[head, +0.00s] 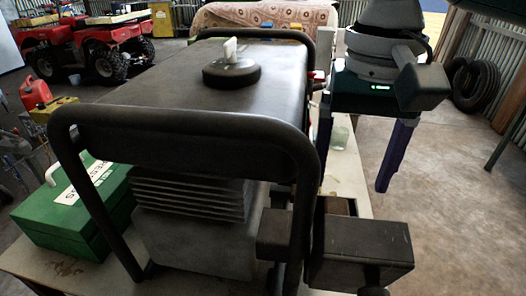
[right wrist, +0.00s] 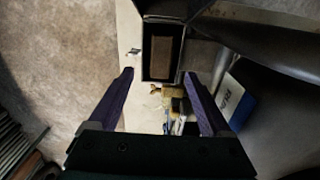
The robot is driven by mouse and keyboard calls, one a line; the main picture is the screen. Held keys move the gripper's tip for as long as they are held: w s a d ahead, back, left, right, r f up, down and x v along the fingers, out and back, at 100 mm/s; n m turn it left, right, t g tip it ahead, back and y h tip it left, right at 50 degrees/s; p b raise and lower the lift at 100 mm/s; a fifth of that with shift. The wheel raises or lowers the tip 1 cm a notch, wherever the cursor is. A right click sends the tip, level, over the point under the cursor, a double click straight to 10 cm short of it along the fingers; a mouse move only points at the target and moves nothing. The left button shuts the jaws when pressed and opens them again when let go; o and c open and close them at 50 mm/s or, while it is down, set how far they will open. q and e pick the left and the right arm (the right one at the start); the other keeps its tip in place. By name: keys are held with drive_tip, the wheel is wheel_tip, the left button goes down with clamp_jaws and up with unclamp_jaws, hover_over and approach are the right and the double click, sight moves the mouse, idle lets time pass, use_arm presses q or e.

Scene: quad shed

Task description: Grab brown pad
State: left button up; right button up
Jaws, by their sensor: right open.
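The brown pad (right wrist: 162,55) sits inside a dark open box-shaped housing (right wrist: 146,62) in the right wrist view. In the head view only a small brown part of the pad (head: 337,207) shows, behind a dark block (head: 362,252) at the generator's near right side. My right gripper (head: 352,185) is open, its purple fingers pointing down over the right side of the table. In the right wrist view its fingertips (right wrist: 160,76) stand apart to either side of the housing, with nothing held between them. My left gripper is not in view.
The black-framed generator (head: 180,85) fills the middle of the table (head: 345,165); its bars rise close to the housing. A green box (head: 75,210) stands at left. A clear glass (head: 340,138) stands behind the housing. Open floor (head: 440,215) lies at right.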

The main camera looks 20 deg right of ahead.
sight(341, 206)
wheel_tip(341, 206, down, 6)
drive_tip(key=shift+a+f, duration=0.1)
drive_tip(key=shift+f, duration=0.15)
clamp_jaws()
idle(0.7)
